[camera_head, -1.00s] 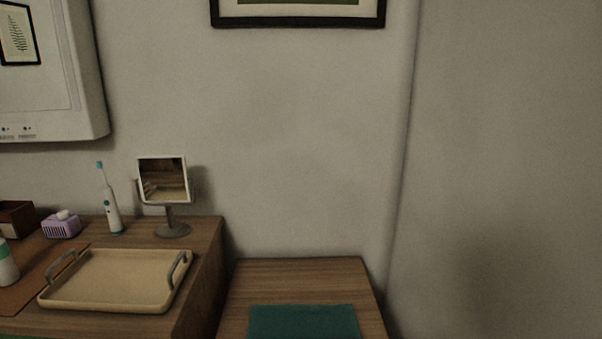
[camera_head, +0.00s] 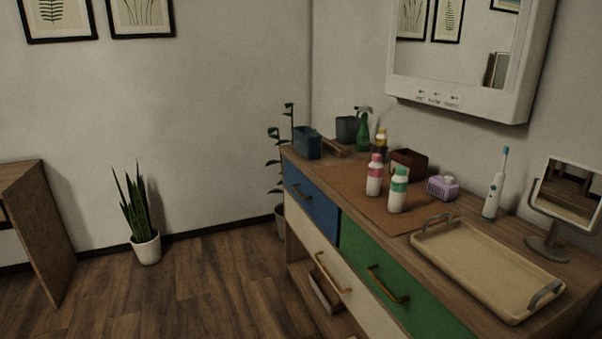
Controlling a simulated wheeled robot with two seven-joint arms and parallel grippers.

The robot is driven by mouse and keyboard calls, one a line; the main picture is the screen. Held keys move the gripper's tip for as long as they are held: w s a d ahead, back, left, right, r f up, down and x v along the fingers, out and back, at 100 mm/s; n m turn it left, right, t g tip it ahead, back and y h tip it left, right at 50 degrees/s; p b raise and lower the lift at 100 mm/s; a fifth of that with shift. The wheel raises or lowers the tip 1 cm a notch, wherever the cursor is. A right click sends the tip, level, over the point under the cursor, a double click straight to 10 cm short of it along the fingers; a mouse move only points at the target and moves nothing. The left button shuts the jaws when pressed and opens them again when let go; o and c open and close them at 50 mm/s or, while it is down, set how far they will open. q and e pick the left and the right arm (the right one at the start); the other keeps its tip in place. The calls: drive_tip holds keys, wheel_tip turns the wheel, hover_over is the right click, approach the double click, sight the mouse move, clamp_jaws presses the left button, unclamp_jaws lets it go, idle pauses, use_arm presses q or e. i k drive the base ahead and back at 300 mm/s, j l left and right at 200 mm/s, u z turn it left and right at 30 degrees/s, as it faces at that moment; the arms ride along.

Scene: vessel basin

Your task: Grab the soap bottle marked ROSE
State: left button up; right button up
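Two white bottles stand upright on a brown mat (camera_head: 350,196) on the dresser top in the head view. One bottle (camera_head: 374,176) has a pink cap and a pink label band. The other bottle (camera_head: 398,190) has a green cap and a green label band, and stands just in front and to the right. The lettering on both is too small to read, so I cannot tell which says ROSE. Neither of my grippers is in view.
A cream tray (camera_head: 487,268), toothbrush (camera_head: 493,185), mirror (camera_head: 569,191), purple box (camera_head: 442,187), brown box (camera_head: 408,164) and green spray bottle (camera_head: 363,132) share the dresser. A potted plant (camera_head: 146,246) stands on the floor.

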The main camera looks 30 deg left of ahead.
sight(375, 167)
drive_tip(key=u, duration=0.65)
drive_tip(key=i+j+z, duration=0.5)
drive_tip(key=i+j, duration=0.15)
drive_tip(key=j, duration=0.2)
drive_tip(key=i+j+z, duration=0.2)
drive_tip(key=j, duration=0.15)
drive_tip(key=i+j+z, duration=0.15)
drive_tip(key=j, duration=0.2)
drive_tip(key=i+j+z, duration=0.2)
drive_tip(key=j, duration=0.15)
drive_tip(key=k, duration=0.05)
